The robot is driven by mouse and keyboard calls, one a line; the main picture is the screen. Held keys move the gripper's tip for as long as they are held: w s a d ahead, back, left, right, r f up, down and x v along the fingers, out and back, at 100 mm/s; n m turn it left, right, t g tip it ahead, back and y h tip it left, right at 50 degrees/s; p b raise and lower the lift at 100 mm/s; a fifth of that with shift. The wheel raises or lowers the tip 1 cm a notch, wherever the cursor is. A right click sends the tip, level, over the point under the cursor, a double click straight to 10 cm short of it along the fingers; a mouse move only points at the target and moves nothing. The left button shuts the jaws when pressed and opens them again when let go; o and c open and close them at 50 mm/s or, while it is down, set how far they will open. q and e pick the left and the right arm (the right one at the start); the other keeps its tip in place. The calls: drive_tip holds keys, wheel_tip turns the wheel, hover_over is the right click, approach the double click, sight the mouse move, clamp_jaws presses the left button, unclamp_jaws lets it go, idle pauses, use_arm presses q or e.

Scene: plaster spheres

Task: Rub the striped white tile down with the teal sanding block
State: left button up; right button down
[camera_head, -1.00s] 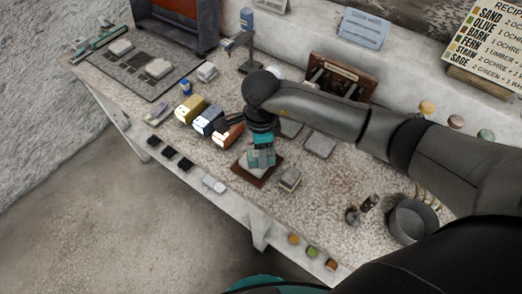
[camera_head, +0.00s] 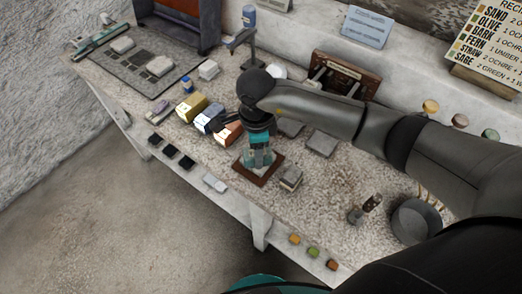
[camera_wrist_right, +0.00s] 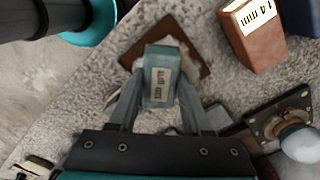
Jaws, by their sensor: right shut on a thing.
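The teal sanding block (camera_wrist_right: 158,82) is held between the fingers of my right gripper (camera_wrist_right: 160,100), its pale label facing the right wrist camera. My right gripper (camera_head: 261,158) also shows in the head view, pointing down over the white tile (camera_head: 244,163). The tile lies on a brown board (camera_head: 270,173), and its pale edge shows past the block in the right wrist view (camera_wrist_right: 182,45). The block and fingers hide most of the tile, including any stripes. I cannot tell whether the block touches it. My left gripper is not in view.
Yellow, blue and orange labelled blocks (camera_head: 191,108) stand left of the board. A small grey block (camera_head: 291,178) sits just to its right. Small dark pads (camera_head: 169,152) lie along the front edge.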

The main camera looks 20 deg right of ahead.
drive_tip(key=shift+a+f, duration=0.1)
drive_tip(key=shift+a, duration=0.3)
drive_tip(key=shift+s+d, duration=0.15)
drive_tip(key=shift+d, duration=0.95)
drive_tip(key=shift+s+d, duration=0.15)
drive_tip(key=shift+d, duration=0.9)
drive_tip(key=shift+w+a+b, duration=0.15)
drive_tip(key=shift+a+b, duration=0.15)
drive_tip(key=shift+a, duration=0.8)
drive_tip(key=shift+w+a+b, duration=0.15)
drive_tip(key=shift+a+b, duration=0.15)
drive_tip(key=shift+a, duration=0.8)
drive_tip(key=shift+s+d, duration=0.15)
drive_tip(key=shift+d, duration=0.95)
drive_tip(key=shift+s+d, duration=0.15)
drive_tip(key=shift+d, duration=0.95)
drive_tip(key=shift+w+a+r+p, duration=0.1)
drive_tip(key=shift+a+r+p, duration=0.2)
drive_tip(key=shift+a, duration=0.3)
drive_tip(key=shift+w+a+r+p, duration=0.1)
drive_tip(key=shift+a+r+p, duration=0.05)
drive_tip(key=shift+a+r, duration=0.35)
drive_tip(key=shift+f, duration=0.1)
